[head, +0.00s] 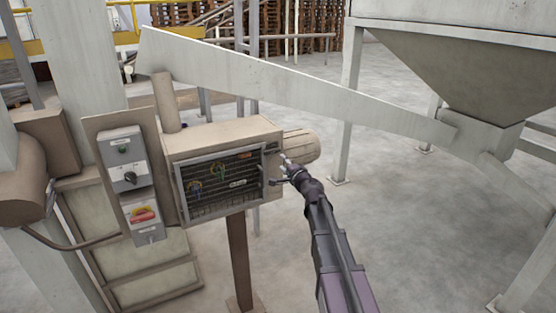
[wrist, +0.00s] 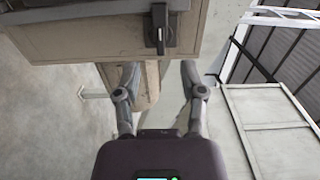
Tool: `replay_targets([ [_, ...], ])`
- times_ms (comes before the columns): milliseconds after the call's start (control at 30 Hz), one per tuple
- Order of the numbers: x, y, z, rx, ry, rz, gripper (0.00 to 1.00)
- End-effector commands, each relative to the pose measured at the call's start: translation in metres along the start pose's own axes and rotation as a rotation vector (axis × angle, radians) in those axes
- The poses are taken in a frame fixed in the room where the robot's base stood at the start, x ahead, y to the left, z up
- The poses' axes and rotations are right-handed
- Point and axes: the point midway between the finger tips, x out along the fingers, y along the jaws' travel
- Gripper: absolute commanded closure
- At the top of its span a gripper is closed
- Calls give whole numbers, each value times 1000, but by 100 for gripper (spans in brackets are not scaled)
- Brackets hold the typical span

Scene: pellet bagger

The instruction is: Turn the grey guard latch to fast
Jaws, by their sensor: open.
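The dark grey guard latch (wrist: 159,28) shows at the top of the wrist view, on the edge of the beige machine box. Its handle runs up and down in that picture. My gripper (wrist: 160,75) is open, with a finger to each side below the latch in the picture and nothing between the fingertips. In the head view my gripper (head: 283,168) is at the right side of the beige box (head: 225,137), close to the right edge of the mesh guard (head: 222,182). The latch is too small there to make out its setting.
A grey control box with a black knob (head: 130,177) and a red-and-yellow switch (head: 143,215) hang left of the guard. A sloping chute (head: 290,85) crosses above. A hopper (head: 470,75) stands at right. The floor (head: 420,230) at right is largely clear.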

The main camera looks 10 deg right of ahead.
Motion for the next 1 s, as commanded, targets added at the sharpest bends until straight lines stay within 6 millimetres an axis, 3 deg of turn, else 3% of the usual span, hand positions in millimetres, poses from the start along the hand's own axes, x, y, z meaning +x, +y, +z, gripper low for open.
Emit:
replay_targets([
  [233,-22,0,0,0,0,0,47],
  [733,-24,0,2,-6,-6,2,47],
  [867,-28,4,12,-40,-37,19,47],
  [1000,-37,13,34,-123,-114,63,47],
])
